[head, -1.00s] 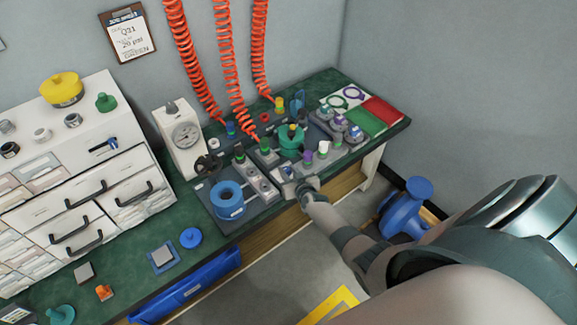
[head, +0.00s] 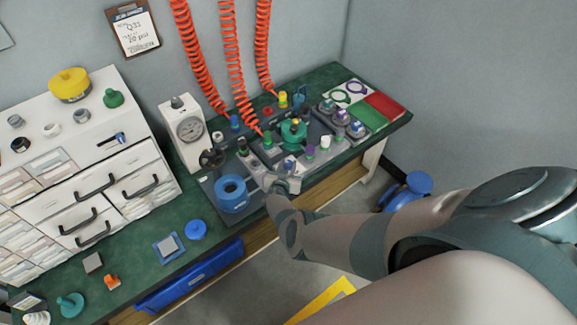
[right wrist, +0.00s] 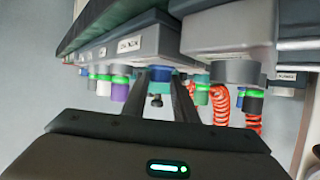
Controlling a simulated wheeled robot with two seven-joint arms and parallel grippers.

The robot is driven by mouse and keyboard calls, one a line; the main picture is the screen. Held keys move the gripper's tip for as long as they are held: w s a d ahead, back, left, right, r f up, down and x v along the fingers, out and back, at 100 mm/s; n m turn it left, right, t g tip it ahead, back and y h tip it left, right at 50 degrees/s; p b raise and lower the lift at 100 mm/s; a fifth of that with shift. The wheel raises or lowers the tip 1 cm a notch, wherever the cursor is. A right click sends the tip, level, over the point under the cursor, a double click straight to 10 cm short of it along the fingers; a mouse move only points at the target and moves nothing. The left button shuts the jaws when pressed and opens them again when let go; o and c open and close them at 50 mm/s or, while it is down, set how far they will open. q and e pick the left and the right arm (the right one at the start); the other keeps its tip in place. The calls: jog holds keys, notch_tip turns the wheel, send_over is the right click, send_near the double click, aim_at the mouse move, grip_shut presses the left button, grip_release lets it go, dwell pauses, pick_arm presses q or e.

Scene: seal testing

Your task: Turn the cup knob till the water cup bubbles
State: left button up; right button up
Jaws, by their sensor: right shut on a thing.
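My right gripper (head: 283,182) is at the front edge of the test panel on the green bench. In the right wrist view its two dark fingers (right wrist: 160,98) are shut on a small blue knob (right wrist: 160,74). In the head view this blue knob (head: 289,163) shows just beyond the gripper. A blue round cup (head: 231,188) with an open top stands on the panel to the left of the gripper. A teal-green cup (head: 293,131) stands farther back. I cannot tell which is the water cup, and I see no clear bubbles. My left gripper is out of view.
A white gauge box (head: 184,132) and a black handwheel (head: 212,159) stand left of the panel. Purple (head: 310,152) and white (head: 325,142) knobs are close to the right of the gripper. Orange coiled hoses (head: 229,70) hang behind. A drawer cabinet (head: 85,185) fills the left.

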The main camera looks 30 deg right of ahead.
dwell(0.3)
jog(key=o, duration=1)
jog(key=shift+o, duration=0.2)
